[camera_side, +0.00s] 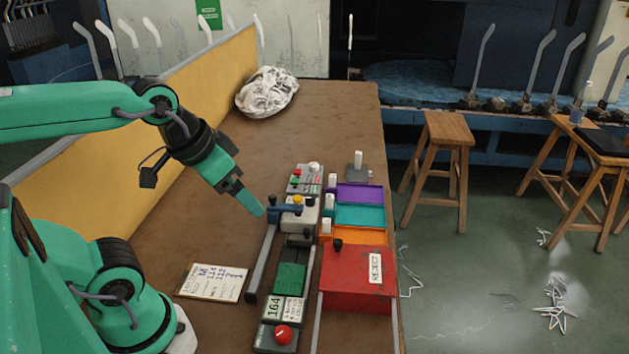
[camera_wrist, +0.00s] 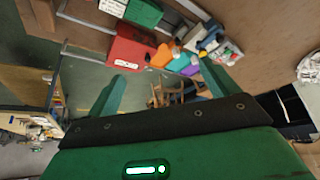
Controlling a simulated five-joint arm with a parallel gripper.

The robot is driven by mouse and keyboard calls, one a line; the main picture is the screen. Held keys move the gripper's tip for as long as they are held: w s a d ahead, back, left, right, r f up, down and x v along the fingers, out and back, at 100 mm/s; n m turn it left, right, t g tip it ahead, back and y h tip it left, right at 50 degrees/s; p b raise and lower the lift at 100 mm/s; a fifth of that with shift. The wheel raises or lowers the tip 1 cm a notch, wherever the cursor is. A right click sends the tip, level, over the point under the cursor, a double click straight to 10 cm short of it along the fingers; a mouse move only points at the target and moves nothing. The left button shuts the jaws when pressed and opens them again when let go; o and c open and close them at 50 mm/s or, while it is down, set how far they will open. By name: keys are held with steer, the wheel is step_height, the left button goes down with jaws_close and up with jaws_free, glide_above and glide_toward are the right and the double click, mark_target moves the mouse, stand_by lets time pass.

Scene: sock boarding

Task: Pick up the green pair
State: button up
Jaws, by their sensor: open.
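A dark green folded piece (camera_side: 291,278), which looks like the green pair, lies flat on a narrow dark strip between two grey rails. It also shows at the top of the wrist view (camera_wrist: 143,13). My gripper (camera_side: 262,211) is above the table, up and left of the green piece in the side view, beside a grey unit with a yellow knob (camera_side: 299,212). In the wrist view, my gripper's two green fingers (camera_wrist: 165,86) are spread apart with nothing held between them. The side view does not show the finger gap clearly.
A red REJECT bin (camera_side: 342,272) stands right of the strip, with orange (camera_side: 350,238), teal (camera_side: 360,216) and purple (camera_side: 360,193) trays behind. A 164 display (camera_side: 274,308) and red knob (camera_side: 284,336) are in front. A card (camera_side: 213,282) lies left; a white bundle (camera_side: 267,92) sits behind.

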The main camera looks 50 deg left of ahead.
steer(key=shift+w, duration=0.1)
steer(key=shift+c, duration=0.2)
steer(key=n+g, duration=0.5)
steer(key=n, duration=0.4)
glide_above(290, 276)
step_height(290, 276, down, 15)
steer(key=shift+a, duration=0.15)
steer(key=shift+f+g, duration=0.3)
steer(key=shift+f, duration=0.25)
steer(key=shift+f, duration=1.3)
steer(key=shift+d+f, duration=0.2)
steer(key=shift+f, duration=2.35)
